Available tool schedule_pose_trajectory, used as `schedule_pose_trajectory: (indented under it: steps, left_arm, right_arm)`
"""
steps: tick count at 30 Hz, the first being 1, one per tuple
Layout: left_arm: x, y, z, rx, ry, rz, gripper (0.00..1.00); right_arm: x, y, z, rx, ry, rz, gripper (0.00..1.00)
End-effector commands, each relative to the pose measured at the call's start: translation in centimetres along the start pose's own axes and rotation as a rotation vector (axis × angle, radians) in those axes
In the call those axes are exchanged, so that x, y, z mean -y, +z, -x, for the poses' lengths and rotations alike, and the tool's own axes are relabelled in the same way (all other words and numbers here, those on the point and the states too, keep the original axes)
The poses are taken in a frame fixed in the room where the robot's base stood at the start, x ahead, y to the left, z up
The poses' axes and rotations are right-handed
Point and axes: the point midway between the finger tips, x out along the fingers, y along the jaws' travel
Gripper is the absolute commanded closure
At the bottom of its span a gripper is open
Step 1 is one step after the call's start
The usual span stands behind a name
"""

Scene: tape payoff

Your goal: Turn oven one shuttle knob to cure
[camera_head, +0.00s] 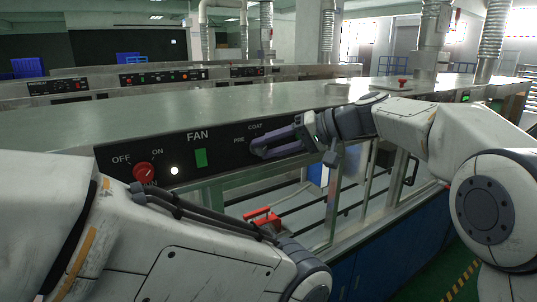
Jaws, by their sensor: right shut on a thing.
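The black control panel (220,150) runs along the front of the long metal machine. My right gripper (262,149) reaches in from the right and is shut at the panel, just below the labels PRE and COAT. What it grips is hidden behind the fingers; it is at the place of a knob, but I cannot see the knob or its pointer. No label CURE is readable. My left arm crosses the lower left, and its gripper is not in view.
A red knob (144,173) marked OFF and ON, a lit white lamp (174,170) and a green FAN switch (201,158) sit left on the panel. A red-handled part (263,218) is in the open bay below. A red button (402,82) stands on the metal top.

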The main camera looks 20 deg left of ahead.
Motion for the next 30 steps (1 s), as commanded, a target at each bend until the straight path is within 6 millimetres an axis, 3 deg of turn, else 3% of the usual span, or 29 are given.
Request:
schedule_pose_trajectory:
  steps: [23,24,25,26,30]
  left_arm:
    - [0.07,0.05,-0.96,0.0,0.0,0.0,1.0]
    - [0.07,0.05,-0.96,0.0,0.0,0.0,1.0]
    - [0.07,0.05,-0.96,0.0,0.0,0.0,1.0]
    - [0.07,0.05,-0.97,0.0,0.0,0.0,1.0]
    - [0.07,0.05,-0.97,0.0,0.0,0.0,1.0]
  right_arm:
    - [-0.11,0.1,-0.06,0.004,-0.074,-0.075,1.0]
    - [-0.11,0.1,-0.06,0.004,-0.074,-0.075,0.5]
    - [-0.11,0.09,-0.06,0.003,-0.074,-0.075,0.39]
    - [-0.12,0.09,-0.06,0.003,-0.074,-0.075,0.32]
    - [-0.14,0.06,-0.05,0.002,-0.073,-0.074,0.32]
